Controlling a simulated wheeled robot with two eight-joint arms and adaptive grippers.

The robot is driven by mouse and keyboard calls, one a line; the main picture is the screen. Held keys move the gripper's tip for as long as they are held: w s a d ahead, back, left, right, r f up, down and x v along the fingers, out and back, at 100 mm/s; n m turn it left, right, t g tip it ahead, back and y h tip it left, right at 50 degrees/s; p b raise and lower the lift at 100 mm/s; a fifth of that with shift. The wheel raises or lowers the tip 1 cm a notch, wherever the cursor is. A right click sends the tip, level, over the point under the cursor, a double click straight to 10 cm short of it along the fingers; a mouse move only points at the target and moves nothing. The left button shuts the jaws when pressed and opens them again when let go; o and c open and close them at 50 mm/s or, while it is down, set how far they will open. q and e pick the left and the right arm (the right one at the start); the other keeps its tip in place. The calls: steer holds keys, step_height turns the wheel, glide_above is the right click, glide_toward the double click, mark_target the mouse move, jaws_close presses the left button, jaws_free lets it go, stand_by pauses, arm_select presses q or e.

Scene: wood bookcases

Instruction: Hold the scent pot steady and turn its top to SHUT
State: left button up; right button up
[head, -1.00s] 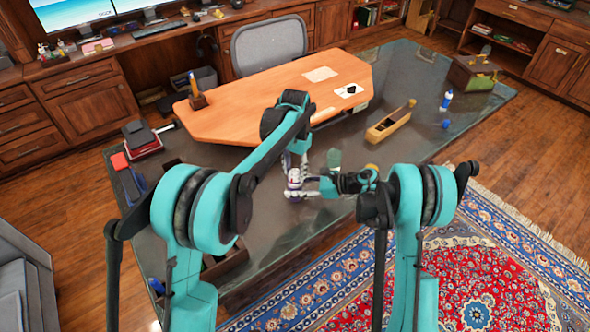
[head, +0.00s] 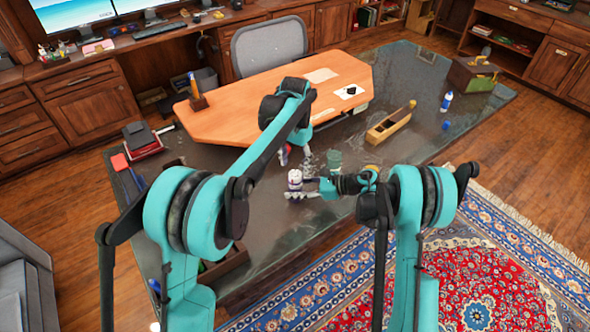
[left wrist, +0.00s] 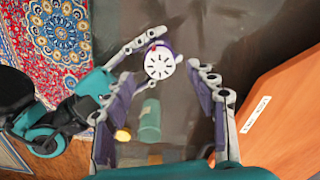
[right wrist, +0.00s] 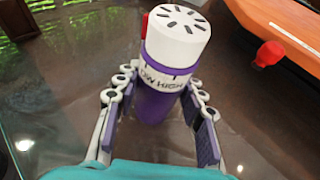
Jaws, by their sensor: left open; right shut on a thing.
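The scent pot (head: 295,181) stands upright on the dark glass table, with a white slotted top and a purple body. In the right wrist view the pot (right wrist: 178,40) has lettering reading "LOW HIGH" below the top; I cannot read SHUT. A small red part shows at the top's left side. My right gripper (right wrist: 158,82) is shut around the purple body from the side. My left gripper (left wrist: 163,72) is open, with its fingers apart on either side of the white top (left wrist: 159,62) as seen from above, not visibly touching it.
A translucent green jar (head: 333,160) stands just right of the pot. An orange wooden board (head: 285,95) lies behind. A long wooden box (head: 390,126) and a blue-and-white bottle (head: 447,101) are farther right. A red-topped thing (right wrist: 268,54) shows near the board.

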mark_target(295, 174)
arm_select(q)
step_height(295, 174, up, 8)
steer(key=shift+r, duration=0.15)
stand_by(0.3)
arm_select(e)
steer(key=o, duration=1.4)
